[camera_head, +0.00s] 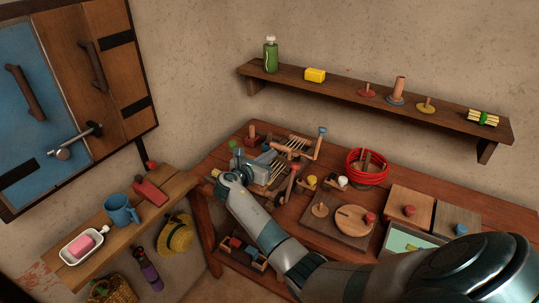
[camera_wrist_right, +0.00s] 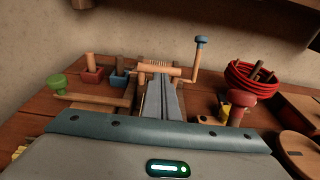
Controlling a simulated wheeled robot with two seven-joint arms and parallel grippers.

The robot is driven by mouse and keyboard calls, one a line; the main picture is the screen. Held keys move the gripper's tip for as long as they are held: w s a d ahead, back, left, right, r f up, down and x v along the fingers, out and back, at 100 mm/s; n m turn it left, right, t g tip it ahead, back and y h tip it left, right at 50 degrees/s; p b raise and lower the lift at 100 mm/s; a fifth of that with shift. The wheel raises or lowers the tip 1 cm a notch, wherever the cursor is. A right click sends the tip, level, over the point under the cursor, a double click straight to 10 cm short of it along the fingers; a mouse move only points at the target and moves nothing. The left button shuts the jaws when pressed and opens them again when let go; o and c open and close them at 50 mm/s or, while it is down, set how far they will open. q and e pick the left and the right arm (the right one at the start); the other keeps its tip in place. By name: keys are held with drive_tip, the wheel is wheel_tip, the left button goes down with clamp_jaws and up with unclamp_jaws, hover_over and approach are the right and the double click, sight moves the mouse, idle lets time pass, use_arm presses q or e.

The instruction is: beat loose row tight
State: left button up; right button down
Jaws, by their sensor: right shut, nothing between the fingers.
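A small wooden loom stands on the wooden table, with a roller (camera_wrist_right: 150,71) at its far end and a blue-knobbed crank (camera_head: 322,130). Pale threads (camera_head: 268,176) show near my right gripper. A wooden bar (camera_wrist_right: 92,98) runs from a green knob (camera_wrist_right: 57,83) toward my fingers. A red knob (camera_wrist_right: 240,101) stands on a post at the right. My right gripper (camera_head: 266,157) is over the loom, shut and empty, its fingers (camera_wrist_right: 163,82) pointing at the roller. The gripper body hides most of the threads; I cannot tell whether the fingers touch the bar. My left gripper is not in view.
A red coil (camera_head: 367,168) stands right of the loom. A round wooden disc (camera_head: 355,219) and lidded boxes (camera_head: 408,208) lie farther right. Small red and blue pots (camera_wrist_right: 118,79) stand behind on the left. A wall shelf (camera_head: 380,99) hangs above. A side shelf (camera_head: 128,235) holds a mug.

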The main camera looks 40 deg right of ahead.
drive_tip(key=shift+v, duration=0.75)
drive_tip(key=shift+s+a+b, duration=0.2)
drive_tip(key=shift+a+b, duration=0.15)
drive_tip(key=shift+a, duration=0.35)
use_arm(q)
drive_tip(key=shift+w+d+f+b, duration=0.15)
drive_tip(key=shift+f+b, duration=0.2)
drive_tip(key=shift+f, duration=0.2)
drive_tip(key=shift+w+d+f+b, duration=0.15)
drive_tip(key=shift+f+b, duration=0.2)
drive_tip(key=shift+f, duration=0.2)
use_arm(e)
drive_tip(key=v, duration=0.6)
drive_tip(key=shift+s+a, duration=0.15)
drive_tip(key=shift+a, duration=0.1)
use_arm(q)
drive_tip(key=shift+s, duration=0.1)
use_arm(e)
drive_tip(key=shift+r, duration=0.1)
